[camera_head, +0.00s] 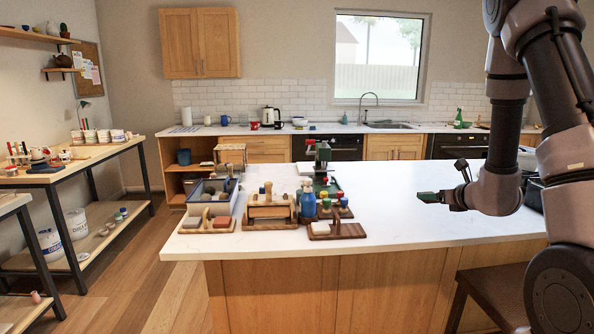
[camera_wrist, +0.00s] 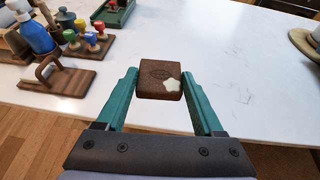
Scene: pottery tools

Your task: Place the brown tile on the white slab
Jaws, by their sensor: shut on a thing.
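The brown tile (camera_wrist: 155,75) is held between the green fingers of my gripper (camera_wrist: 161,84) in the wrist view. It is a dark, square-faced block with a small white patch at its lower right. In the head view my gripper (camera_head: 428,197) is above the right part of the white counter, and the tile cannot be made out there. A pale slab (camera_head: 320,228) appears to lie on a dark wooden board (camera_head: 347,231) near the counter's front edge, left of my gripper.
Stamps with coloured knobs (camera_wrist: 84,38), a blue bottle (camera_head: 308,202) and a wooden tool rack (camera_head: 270,212) stand close behind and left of the board. A tray with small blocks (camera_head: 207,223) is further left. The counter (camera_head: 400,215) between board and gripper is clear.

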